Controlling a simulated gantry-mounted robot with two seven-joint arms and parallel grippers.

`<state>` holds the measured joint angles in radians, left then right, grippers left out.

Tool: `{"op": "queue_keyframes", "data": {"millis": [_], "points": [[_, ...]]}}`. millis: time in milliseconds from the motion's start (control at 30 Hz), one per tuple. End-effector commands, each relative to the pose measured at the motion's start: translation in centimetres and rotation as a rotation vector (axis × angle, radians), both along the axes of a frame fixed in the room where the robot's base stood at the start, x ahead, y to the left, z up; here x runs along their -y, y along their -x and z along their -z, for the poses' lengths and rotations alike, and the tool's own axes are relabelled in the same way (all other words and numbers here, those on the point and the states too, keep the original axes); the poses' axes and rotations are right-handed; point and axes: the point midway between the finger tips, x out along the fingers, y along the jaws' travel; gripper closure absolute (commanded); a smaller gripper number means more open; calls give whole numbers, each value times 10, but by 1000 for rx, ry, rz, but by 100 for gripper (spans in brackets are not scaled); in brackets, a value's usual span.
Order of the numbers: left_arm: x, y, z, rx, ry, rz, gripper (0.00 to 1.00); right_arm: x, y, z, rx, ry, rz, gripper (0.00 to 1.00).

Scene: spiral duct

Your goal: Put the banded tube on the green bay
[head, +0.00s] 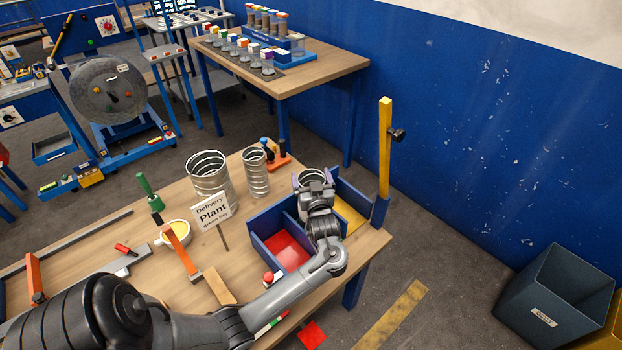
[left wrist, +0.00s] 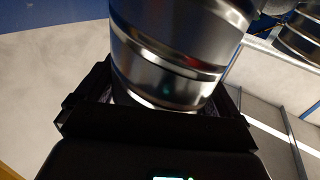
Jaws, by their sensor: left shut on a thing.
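My left gripper (head: 313,186) is shut on a shiny metal banded tube (head: 311,176), held above the blue divided tray (head: 267,256). In the left wrist view the tube (left wrist: 168,65) stands up between the dark jaws. The tray shows a red bay (head: 287,250) at its front left and a yellow bay (head: 349,217) at its right. No green floor shows; my gripper and arm hide part of the tray. A sign (head: 212,211) beside the tray reads "Delivery Plant green bay". My right gripper is not in view.
A wide spiral tube (head: 208,172) and a narrower one (head: 256,172) stand left of the tray. A yellow post (head: 385,148) rises at the table's right corner.

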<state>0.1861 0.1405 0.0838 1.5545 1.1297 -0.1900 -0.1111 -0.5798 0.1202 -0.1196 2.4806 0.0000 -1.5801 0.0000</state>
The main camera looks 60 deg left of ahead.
Motion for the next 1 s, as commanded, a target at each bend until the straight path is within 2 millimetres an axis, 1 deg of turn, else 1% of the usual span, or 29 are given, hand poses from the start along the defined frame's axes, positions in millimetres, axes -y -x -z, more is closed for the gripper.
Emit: {"op": "queue_keyframes", "data": {"millis": [100, 233, 267, 300, 633, 767, 867, 1000], "points": [[0, 0, -1, 3, -1, 0, 81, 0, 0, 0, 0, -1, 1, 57], [0, 0, 3, 2, -2, -1, 81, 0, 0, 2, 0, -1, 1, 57], [0, 0, 3, 0, -1, -1, 2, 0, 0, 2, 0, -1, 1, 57], [0, 0, 2, 0, -1, -1, 0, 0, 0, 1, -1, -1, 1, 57], [2, 0, -1, 1, 0, 1, 0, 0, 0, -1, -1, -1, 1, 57], [16, 5, -1, 0, 1, 2, 0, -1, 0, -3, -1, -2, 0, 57], [31, 11, -1, 1, 4, 1, 0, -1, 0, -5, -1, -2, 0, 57], [56, 20, -1, 1, 3, 1, 0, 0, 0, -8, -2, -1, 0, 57]]}}
